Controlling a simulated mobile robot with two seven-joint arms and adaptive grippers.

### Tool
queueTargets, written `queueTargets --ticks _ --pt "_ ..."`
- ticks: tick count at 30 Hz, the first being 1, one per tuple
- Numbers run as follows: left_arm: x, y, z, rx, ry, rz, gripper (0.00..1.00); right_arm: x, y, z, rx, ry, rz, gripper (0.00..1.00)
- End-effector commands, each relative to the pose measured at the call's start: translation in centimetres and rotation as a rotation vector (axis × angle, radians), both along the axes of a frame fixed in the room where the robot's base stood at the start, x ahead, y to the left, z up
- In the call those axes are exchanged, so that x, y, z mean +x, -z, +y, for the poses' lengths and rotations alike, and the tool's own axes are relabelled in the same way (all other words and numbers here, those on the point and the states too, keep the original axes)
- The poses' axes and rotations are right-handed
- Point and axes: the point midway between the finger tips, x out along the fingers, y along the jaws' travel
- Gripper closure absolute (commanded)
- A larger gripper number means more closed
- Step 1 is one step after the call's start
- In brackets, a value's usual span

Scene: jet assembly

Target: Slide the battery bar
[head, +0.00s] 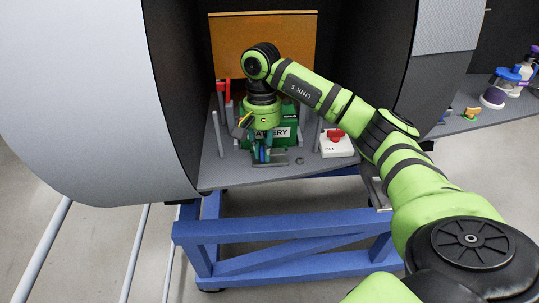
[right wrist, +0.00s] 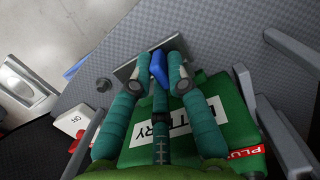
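A flat grey metal bar (head: 272,161) lies at the front of the bay floor, in front of the green battery (head: 287,132). A blue handle (right wrist: 158,67) stands up from the bar, which also shows in the right wrist view (right wrist: 126,70). My right gripper (head: 262,153) points down in front of the battery. In the right wrist view, its two teal fingers (right wrist: 159,72) close on the blue handle from both sides. The battery, labelled BATTERY, also shows there (right wrist: 222,95), partly hidden by the fingers. My left gripper is not in view.
A white switch box with a red switch (head: 337,146) stands right of the battery. Grey posts (head: 217,132) and red-topped parts (head: 222,90) stand to the left. A small dark knob (head: 299,161) sits near the bar's right end. An orange panel (head: 232,35) hangs behind.

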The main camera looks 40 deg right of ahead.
Motion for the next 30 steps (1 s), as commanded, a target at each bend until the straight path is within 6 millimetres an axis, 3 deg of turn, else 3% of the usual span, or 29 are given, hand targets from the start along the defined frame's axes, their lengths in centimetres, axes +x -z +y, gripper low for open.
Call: queueTargets --ticks 1,30 --pt "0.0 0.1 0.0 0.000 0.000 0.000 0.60 -0.2 0.8 0.4 0.005 -0.006 0.012 1.00" --pt "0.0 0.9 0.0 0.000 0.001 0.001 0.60 1.1 0.9 -0.2 0.006 -0.008 0.009 1.00"
